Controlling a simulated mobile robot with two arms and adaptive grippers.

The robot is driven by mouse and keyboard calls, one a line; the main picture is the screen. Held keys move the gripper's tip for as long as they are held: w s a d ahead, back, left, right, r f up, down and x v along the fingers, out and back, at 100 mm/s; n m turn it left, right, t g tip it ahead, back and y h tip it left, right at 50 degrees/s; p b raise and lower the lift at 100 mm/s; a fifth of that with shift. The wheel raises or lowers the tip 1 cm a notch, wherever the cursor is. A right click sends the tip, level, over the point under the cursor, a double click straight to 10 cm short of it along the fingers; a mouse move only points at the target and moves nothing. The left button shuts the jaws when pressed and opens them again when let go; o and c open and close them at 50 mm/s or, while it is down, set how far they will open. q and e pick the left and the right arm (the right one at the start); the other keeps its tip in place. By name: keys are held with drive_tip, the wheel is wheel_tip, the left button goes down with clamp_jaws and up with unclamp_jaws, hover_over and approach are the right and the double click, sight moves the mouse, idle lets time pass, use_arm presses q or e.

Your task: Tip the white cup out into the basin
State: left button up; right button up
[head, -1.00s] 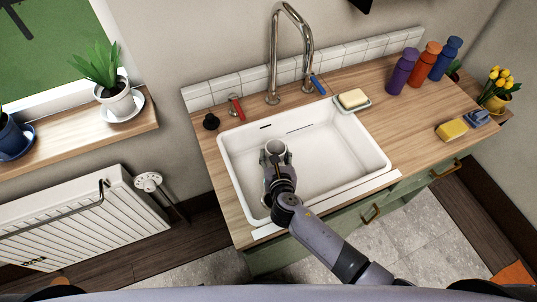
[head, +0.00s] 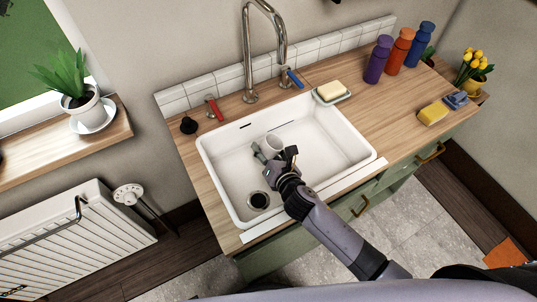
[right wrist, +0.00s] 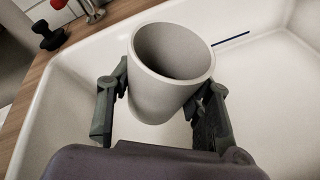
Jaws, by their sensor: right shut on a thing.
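The white cup (head: 272,146) is held inside the white basin (head: 325,150), over its left half. In the head view it leans, with its mouth toward the upper right. In the right wrist view the cup (right wrist: 160,100) shows its round mouth and shaded inside; I cannot see any contents. My right gripper (head: 276,156) is shut on the cup, one finger on each side of its wall, as the right wrist view also shows (right wrist: 168,85). Whether the cup touches the basin floor is unclear. My left gripper is not in view.
The drain (head: 258,200) is at the basin's front left. The tall tap (head: 249,60) stands behind the basin, between red (head: 211,107) and blue (head: 292,77) handles. A soap dish (head: 332,94), bottles (head: 398,52) and a yellow sponge (head: 433,113) are to the right.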

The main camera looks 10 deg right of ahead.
drive_tip(key=shift+a+r+m+y+b, duration=0.2)
drive_tip(key=shift+r+m+y+b, duration=0.45)
drive_tip(key=shift+m+b, duration=0.5)
drive_tip(key=shift+r+m+t+y+b, duration=0.4)
drive_tip(key=shift+r+m+y+b, duration=0.15)
drive_tip(key=shift+m+b, duration=0.5)
drive_tip(key=shift+a+r, duration=0.1)
drive_tip(key=shift+r, duration=0.1)
drive_tip(key=shift+d+r+m+t+y, duration=0.1)
drive_tip(key=shift+r+m+t+y, duration=0.3)
drive_tip(key=shift+m, duration=0.4)
drive_tip(key=shift+d+r+m+t+y, duration=0.1)
drive_tip(key=shift+r+m+y, duration=0.1)
drive_tip(key=shift+r+m, duration=0.45)
drive_tip(key=shift+m, duration=0.25)
drive_tip(key=shift+r+m, duration=0.3)
